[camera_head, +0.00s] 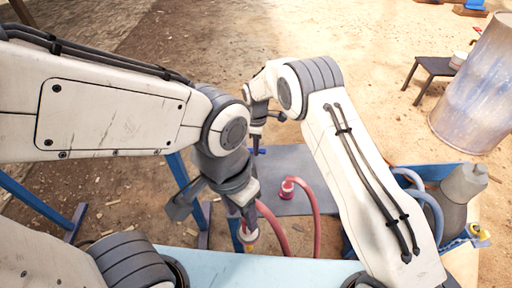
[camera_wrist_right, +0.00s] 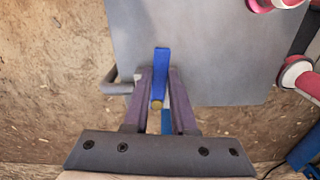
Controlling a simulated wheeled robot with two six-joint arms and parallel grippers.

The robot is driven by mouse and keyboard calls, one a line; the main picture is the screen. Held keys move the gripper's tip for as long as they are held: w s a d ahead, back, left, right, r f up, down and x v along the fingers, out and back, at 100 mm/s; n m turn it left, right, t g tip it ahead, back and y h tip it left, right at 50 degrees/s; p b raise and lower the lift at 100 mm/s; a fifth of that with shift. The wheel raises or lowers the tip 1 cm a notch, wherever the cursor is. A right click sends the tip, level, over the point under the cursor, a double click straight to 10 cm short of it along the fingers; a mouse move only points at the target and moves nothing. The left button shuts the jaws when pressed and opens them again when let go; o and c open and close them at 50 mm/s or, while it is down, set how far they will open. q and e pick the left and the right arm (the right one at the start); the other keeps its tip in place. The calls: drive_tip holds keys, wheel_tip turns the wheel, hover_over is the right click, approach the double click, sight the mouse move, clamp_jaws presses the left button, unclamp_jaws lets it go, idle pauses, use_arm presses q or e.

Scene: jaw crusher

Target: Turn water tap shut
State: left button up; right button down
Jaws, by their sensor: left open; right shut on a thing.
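The tap's blue lever handle (camera_wrist_right: 162,68) sits between the fingers of my right gripper (camera_wrist_right: 160,82), which is shut on it. A brass-coloured round end (camera_wrist_right: 156,104) shows at the lever's lower part, and a grey pipe (camera_wrist_right: 115,88) runs off to the left. In the head view my right gripper (camera_head: 257,134) points down, and a bit of the blue handle (camera_head: 260,151) shows beneath it. My left gripper (camera_head: 243,212) is open, lower and nearer, above a yellow and red hose end (camera_head: 248,236). Much of the tap is hidden by my arms.
A grey panel (camera_head: 292,165) lies behind the tap. A red hose (camera_head: 315,205) loops from a pink-red fitting (camera_head: 287,189). A black stool (camera_head: 435,67) and metal drum (camera_head: 482,85) stand farther back.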

drive_tip(key=shift+w+a+r+n, duration=0.15)
drive_tip(key=shift+w+n, duration=0.2)
drive_tip(key=shift+n, duration=0.35)
drive_tip(key=c, duration=0.7)
unclamp_jaws()
wheel_tip(320, 180, up, 10)
drive_tip(key=shift+r, duration=0.15)
